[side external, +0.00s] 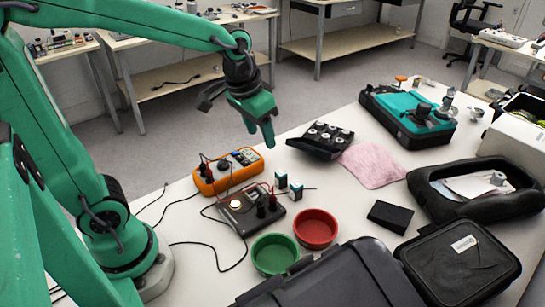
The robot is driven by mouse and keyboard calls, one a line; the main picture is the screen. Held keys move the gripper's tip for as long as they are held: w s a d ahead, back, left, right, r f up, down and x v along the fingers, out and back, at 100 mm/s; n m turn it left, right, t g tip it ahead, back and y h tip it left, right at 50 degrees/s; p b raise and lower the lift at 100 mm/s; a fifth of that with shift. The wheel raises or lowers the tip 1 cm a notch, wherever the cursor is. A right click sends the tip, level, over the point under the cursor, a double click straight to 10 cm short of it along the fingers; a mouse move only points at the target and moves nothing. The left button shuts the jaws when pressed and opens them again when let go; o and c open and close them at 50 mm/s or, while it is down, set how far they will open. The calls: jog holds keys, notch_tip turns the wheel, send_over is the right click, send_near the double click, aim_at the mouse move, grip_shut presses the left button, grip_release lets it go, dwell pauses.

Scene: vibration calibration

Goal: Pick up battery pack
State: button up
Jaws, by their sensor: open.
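A plain black rectangular block (390,217) lies flat on the white table, right of centre; it looks most like the battery pack, though I see no label on it. My gripper (259,128) is green and points down over the table's far edge, above and to the left of the block and well apart from it. It is open and holds nothing that I can see. The gap between its fingers is hard to make out from this side.
An orange multimeter (228,171) and a small black device (251,208) with wires stand below my gripper. Green (275,255) and red (316,229) bowls sit left of the block. A pink cloth (373,165) lies behind it, and black cases (459,269) crowd the right.

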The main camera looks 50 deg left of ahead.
aim_at(297, 183)
jog(key=w+f+g, duration=0.1)
jog(key=w+f, duration=0.2)
jog(key=w+d+f, duration=0.1)
jog(key=w+f, duration=0.2)
jog(key=f, duration=0.1)
jog(key=w+d+f+g, duration=0.1)
jog(key=w+f, duration=0.2)
jog(key=f, duration=0.1)
jog(key=shift+w+d+f+g, duration=0.15)
jog(key=shift+w+f+g, duration=0.05)
jog(key=shift+g, duration=0.1)
jog(key=shift+w+f, duration=0.25)
jog(key=shift+f, duration=0.25)
jog(key=shift+s+f, duration=0.15)
jog(key=shift+f, duration=3.75)
jog(key=c, duration=1.1)
jog(key=shift+r, duration=0.2)
